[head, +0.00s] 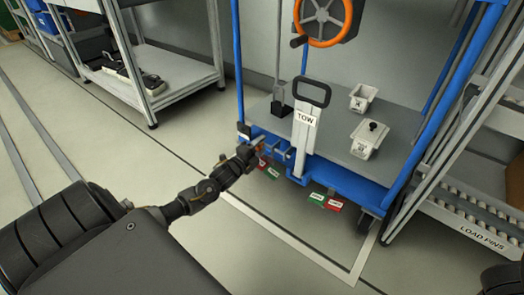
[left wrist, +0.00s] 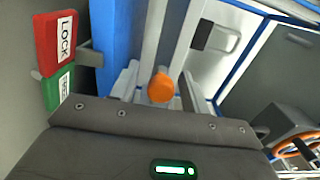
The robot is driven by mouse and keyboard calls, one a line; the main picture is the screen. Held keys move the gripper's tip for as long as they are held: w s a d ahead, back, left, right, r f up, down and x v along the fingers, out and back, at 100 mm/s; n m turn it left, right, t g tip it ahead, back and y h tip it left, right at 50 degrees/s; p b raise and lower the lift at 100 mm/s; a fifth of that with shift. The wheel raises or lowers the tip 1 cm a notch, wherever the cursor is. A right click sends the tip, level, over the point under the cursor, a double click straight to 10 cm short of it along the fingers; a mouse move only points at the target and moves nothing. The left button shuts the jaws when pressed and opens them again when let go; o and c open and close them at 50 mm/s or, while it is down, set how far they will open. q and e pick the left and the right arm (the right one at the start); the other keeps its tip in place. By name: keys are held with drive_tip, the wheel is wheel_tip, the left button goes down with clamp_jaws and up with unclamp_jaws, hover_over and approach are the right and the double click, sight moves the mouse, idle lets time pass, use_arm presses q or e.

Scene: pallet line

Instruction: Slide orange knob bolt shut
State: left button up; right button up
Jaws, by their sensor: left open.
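The orange knob (left wrist: 160,88) shows in the middle of the left wrist view, just beyond the edge of my wrist. In the head view a small orange part (head: 261,146) shows at the blue cart's front left, mostly hidden by my left gripper (head: 248,153). My left gripper is open and right at the knob. Pale grey parts stand on both sides of the knob; I cannot tell whether they touch it. A red LOCK plate (left wrist: 57,42) and a green plate (left wrist: 59,87) are at the left of the wrist view. The right gripper is out of view.
The blue cart (head: 350,180) carries a TOW handle (head: 305,122), two pale bins and an orange handwheel (head: 322,22). More green and red plates (head: 318,199) hang on its front. A roller rack (head: 465,212) stands at the right. The floor before the cart is clear.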

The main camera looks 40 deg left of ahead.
use_arm(q)
drive_tip(key=shift+w, duration=0.45)
clamp_jaws()
drive_tip(key=shift+d+r+p, duration=0.15)
drive_tip(key=shift+d+p, duration=0.4)
drive_tip(key=shift+d+r+p, duration=0.15)
drive_tip(key=shift+d+p, duration=0.35)
drive_tip(key=shift+d+f, duration=0.3)
drive_tip(key=shift+d, duration=0.1)
unclamp_jaws()
